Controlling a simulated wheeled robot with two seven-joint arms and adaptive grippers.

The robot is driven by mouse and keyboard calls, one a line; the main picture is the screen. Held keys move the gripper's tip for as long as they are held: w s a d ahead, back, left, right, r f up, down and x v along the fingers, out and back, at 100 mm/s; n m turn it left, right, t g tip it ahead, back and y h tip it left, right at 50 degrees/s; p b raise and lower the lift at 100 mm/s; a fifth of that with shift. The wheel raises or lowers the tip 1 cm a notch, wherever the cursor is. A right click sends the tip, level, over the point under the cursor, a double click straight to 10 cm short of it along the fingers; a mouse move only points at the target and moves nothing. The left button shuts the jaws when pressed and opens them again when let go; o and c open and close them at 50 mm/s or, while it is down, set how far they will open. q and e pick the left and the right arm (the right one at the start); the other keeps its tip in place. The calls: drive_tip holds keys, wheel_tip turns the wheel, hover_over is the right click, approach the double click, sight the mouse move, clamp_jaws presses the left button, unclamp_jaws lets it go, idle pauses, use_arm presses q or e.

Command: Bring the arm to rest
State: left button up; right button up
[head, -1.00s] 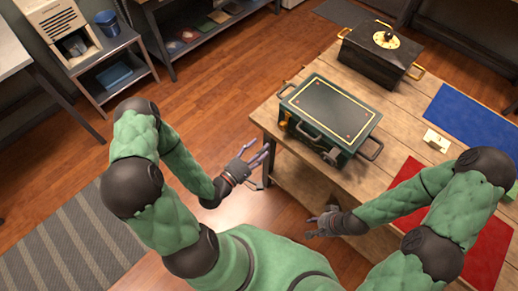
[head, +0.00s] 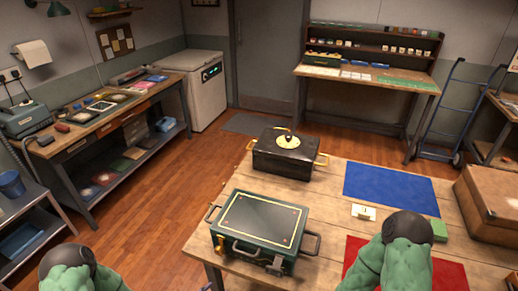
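Neither gripper is in the head view now. Only a green padded upper part of my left arm (head: 75,272) shows at the bottom left, and a green part of my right arm (head: 405,255) shows at the bottom right, in front of the red mat (head: 450,274). The forearms and hands are below the picture's edge, so their state is hidden.
A wooden table (head: 330,190) holds a green case (head: 262,222), a black box (head: 285,160) with gold handles, a blue mat (head: 390,187), a small white card (head: 363,212), a green block (head: 439,230) and a brown box (head: 490,205). Open wooden floor (head: 160,215) lies left of it.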

use_arm(q)
drive_tip(key=s+d+f+m+g, duration=0.3)
drive_tip(key=s+f+m+g, duration=0.1)
drive_tip(key=s+m+g, duration=0.1)
drive_tip(key=s+d+f+m+g+y, duration=0.1)
drive_tip(key=s+d+f+m+g, duration=0.2)
drive_tip(key=s, duration=0.5)
drive_tip(key=f+m+g, duration=0.1)
drive_tip(key=m+g, duration=0.1)
drive_tip(key=shift+s+m+g, duration=0.15)
drive_tip(key=shift+m+g, duration=0.15)
